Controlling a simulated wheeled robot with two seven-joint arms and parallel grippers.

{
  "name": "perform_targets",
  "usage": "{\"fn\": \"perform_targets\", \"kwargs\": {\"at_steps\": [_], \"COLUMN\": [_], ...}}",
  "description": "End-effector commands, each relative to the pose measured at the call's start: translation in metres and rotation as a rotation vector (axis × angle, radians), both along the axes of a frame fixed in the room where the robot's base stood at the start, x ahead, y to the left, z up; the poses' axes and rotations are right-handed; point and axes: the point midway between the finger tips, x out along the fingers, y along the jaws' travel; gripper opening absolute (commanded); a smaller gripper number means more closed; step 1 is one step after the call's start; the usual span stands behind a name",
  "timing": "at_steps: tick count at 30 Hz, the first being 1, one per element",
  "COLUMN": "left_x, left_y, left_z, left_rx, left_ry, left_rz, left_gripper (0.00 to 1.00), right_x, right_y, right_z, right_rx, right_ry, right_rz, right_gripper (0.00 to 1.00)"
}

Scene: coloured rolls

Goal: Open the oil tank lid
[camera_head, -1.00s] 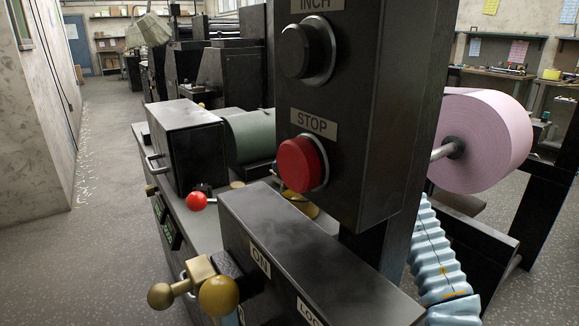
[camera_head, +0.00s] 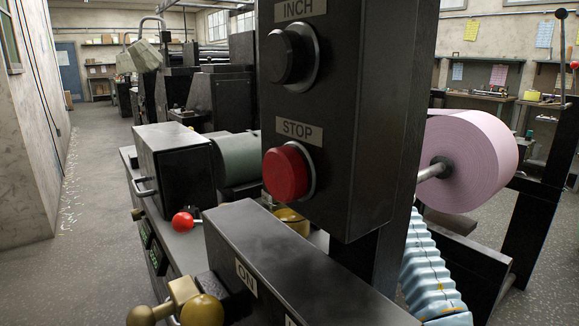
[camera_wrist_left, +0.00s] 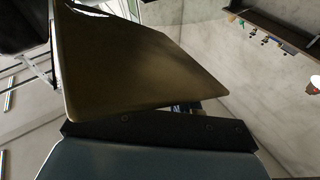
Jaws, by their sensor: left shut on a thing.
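In the left wrist view a flat brown panel (camera_wrist_left: 140,58), perhaps the oil tank lid, fills the upper middle, very close and tilted. Below it a dark bar with screw holes and a blue-grey surface look like the body of my left gripper (camera_wrist_left: 160,132). The fingertips are hidden, and the gripper is shut on what seems to be this panel. In the head view neither gripper shows, and I cannot make out the oil tank lid for sure.
A black control post with a red STOP button (camera_head: 287,174) and a black INCH button (camera_head: 287,55) blocks the middle of the head view. A pink roll (camera_head: 470,160) is at right, a brass knob (camera_head: 202,311) at lower left.

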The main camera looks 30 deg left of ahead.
Motion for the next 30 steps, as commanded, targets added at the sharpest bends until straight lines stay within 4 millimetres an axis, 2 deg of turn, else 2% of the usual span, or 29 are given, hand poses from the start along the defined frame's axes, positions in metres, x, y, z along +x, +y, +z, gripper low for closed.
{"fn": "perform_targets", "kwargs": {"at_steps": [12, 13, 17, 26, 30], "left_x": [0.001, 0.001, 0.001, 0.001, 0.004], "left_y": [0.0, 0.0, 0.0, -0.003, -0.021], "left_z": [-0.001, -0.001, -0.001, -0.002, -0.007], "left_rx": [0.0, 0.0, 0.001, 0.002, 0.002], "left_ry": [0.009, 0.009, 0.008, 0.007, 0.007], "left_rz": [0.001, 0.001, 0.002, 0.0, -0.002], "left_gripper": [0.0, 0.32, 0.52, 0.52, 0.52], "right_x": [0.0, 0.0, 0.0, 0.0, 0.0], "right_y": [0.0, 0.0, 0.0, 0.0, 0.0], "right_z": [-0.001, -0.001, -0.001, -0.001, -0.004], "right_rx": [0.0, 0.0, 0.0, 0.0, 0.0], "right_ry": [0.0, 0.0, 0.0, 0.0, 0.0], "right_rz": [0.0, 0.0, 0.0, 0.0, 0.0], "right_gripper": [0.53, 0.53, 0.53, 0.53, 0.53]}}
